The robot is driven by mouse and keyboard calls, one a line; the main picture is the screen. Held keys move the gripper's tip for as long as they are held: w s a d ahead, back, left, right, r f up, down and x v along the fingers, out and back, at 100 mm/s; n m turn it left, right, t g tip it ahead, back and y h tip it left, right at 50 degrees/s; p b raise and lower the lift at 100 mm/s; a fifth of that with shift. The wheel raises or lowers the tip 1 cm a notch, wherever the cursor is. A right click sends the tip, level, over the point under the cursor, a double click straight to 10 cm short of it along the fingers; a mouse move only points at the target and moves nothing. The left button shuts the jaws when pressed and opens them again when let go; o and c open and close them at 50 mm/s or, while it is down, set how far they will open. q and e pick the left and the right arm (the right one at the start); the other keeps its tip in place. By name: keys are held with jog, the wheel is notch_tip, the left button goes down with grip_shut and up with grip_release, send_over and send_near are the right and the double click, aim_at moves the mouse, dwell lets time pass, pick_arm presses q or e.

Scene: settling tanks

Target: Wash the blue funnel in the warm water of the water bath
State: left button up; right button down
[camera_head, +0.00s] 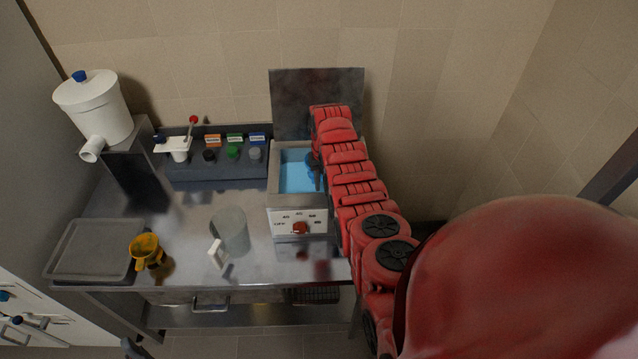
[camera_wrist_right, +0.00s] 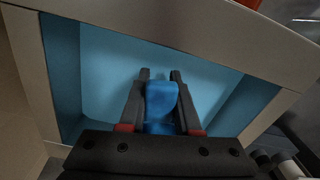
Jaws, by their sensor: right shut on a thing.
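The water bath (camera_head: 272,172) is a steel box with light blue water inside and a raised lid (camera_head: 290,100) behind it. Its front panel has a red-orange dial and printed numbers. My right arm reaches over its right side. My right gripper (camera_head: 318,178) is down inside the bath opening. In the right wrist view the gripper (camera_wrist_right: 160,82) is shut on the blue funnel (camera_wrist_right: 161,100), with the light blue bath around it. How deep the funnel sits in the water, I cannot tell. My left gripper is not seen.
A yellow funnel-like cup (camera_head: 147,248) stands beside a grey tray (camera_head: 85,250) at the left. A clear beaker (camera_head: 232,230) stands left of the bath. A white canister (camera_head: 95,105) with a spout is at the back left. Small coloured labels (camera_head: 234,139) line a back rack.

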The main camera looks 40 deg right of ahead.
jog(key=shift+r+p, duration=1.05)
jog(key=shift+r, duration=3.05)
